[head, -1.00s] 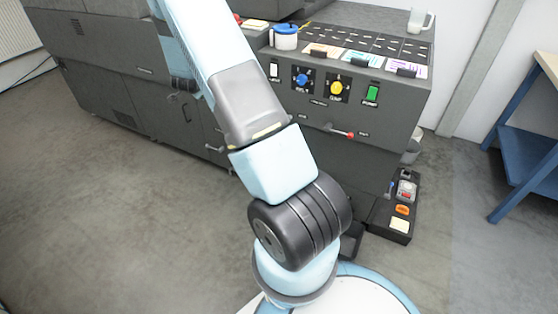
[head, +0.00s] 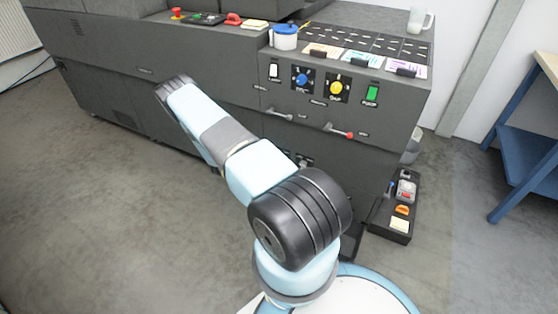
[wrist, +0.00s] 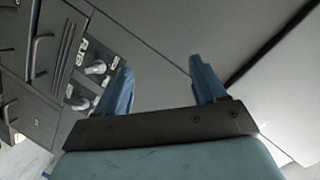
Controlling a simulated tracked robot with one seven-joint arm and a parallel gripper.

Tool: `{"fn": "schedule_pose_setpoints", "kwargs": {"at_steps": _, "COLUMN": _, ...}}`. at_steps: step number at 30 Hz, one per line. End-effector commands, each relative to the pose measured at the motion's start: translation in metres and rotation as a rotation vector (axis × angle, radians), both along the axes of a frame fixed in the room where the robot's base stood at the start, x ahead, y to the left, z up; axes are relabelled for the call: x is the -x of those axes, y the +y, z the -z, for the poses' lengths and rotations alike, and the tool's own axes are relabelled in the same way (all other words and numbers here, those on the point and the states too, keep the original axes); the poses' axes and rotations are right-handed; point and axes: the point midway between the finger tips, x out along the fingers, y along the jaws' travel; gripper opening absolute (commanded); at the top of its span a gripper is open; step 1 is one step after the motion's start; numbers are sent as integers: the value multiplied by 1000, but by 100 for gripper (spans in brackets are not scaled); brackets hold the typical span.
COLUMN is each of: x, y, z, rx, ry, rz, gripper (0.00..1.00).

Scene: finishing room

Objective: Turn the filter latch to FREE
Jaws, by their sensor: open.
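My gripper (wrist: 160,70) is open and empty in the wrist view, its two blue fingers well apart. It is hidden in the head view. A dark panel with two silver knob-like latches, an upper one (wrist: 96,68) and a lower one (wrist: 78,103), lies left of the fingers in the wrist view, apart from them. In the head view, a small low panel (head: 302,158) on the machine front is partly hidden behind my arm.
Bar handles (wrist: 38,52) stick out in the wrist view. A black tray (head: 390,228) is on the floor at right. Floor at left is clear.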

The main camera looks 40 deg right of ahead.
Motion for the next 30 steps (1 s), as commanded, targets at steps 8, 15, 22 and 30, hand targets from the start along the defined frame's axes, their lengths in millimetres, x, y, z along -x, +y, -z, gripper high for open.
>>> {"fn": "schedule_pose_setpoints", "kwargs": {"at_steps": 8, "x": 73, "y": -21, "z": 78, "rx": 146, "ry": -47, "rz": 63, "gripper": 70}}
{"fn": "schedule_pose_setpoints", "kwargs": {"at_steps": 15, "x": 119, "y": -28, "z": 113, "rx": 234, "ry": -80, "rz": 84, "gripper": 70}}
{"fn": "schedule_pose_setpoints", "kwargs": {"at_steps": 22, "x": 129, "y": -35, "z": 120, "rx": 258, "ry": -90, "rz": 86, "gripper": 70}}
{"fn": "schedule_pose_setpoints", "kwargs": {"at_steps": 30, "x": 114, "y": -70, "z": 120, "rx": 257, "ry": -91, "rz": 88, "gripper": 70}}
